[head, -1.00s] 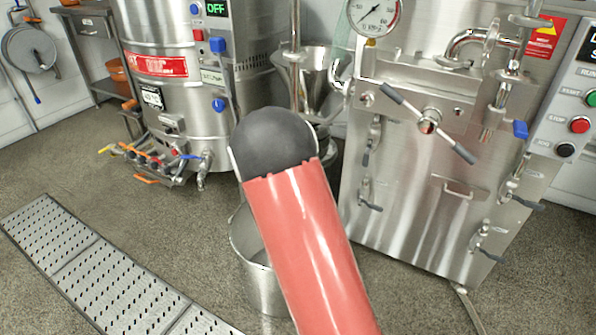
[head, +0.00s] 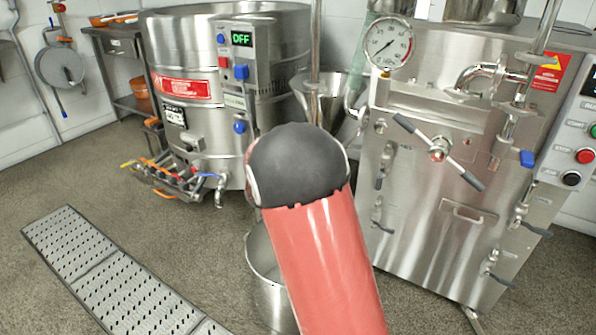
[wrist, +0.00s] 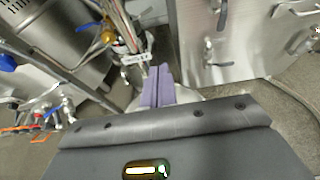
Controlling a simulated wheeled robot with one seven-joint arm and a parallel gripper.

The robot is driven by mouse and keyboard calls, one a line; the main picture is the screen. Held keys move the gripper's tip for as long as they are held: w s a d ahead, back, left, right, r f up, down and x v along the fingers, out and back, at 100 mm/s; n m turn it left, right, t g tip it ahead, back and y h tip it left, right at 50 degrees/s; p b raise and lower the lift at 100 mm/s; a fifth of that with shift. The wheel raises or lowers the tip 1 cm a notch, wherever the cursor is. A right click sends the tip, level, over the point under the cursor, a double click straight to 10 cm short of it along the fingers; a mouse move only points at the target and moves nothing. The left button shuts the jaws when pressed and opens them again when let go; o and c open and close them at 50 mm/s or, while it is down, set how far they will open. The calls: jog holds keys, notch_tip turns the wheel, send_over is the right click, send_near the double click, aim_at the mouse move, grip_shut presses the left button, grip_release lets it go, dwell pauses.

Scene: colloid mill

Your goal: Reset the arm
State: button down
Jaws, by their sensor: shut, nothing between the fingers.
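My gripper (wrist: 158,88) shows in the wrist view as two purple fingers, side by side and closed together with nothing between them. They point away from the camera over a pale round shape, which I cannot identify for sure. In the head view my red arm link with its dark rounded joint rises through the middle, and my gripper is hidden there.
A steel kettle (head: 270,50) with valves stands at the left and a steel machine cabinet (head: 430,220) with a gauge (head: 388,43) at the right. A steel bucket (head: 268,290) sits behind my arm. A floor grate (head: 100,270) lies left. Floor at left is open.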

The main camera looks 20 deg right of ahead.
jog(key=s+r+m+g+y, duration=0.2)
jog(key=s+r+m, duration=0.2)
jog(key=s+m, duration=0.4)
jog(key=s+r+m+g+y, duration=0.1)
jog(key=s+r+m+g, duration=0.15)
jog(key=s+m, duration=0.6)
jog(key=s+a+r+m+t+y, duration=0.1)
jog(key=s+a+m+y, duration=0.2)
jog(key=s+a, duration=0.3)
jog(key=s+a+m+t+y, duration=0.1)
jog(key=s+a+m+y, duration=0.3)
jog(key=s, duration=0.9)
jog(key=a+m, duration=0.2)
jog(key=shift+a+r+y, duration=0.3)
jog(key=shift+a+r, duration=0.05)
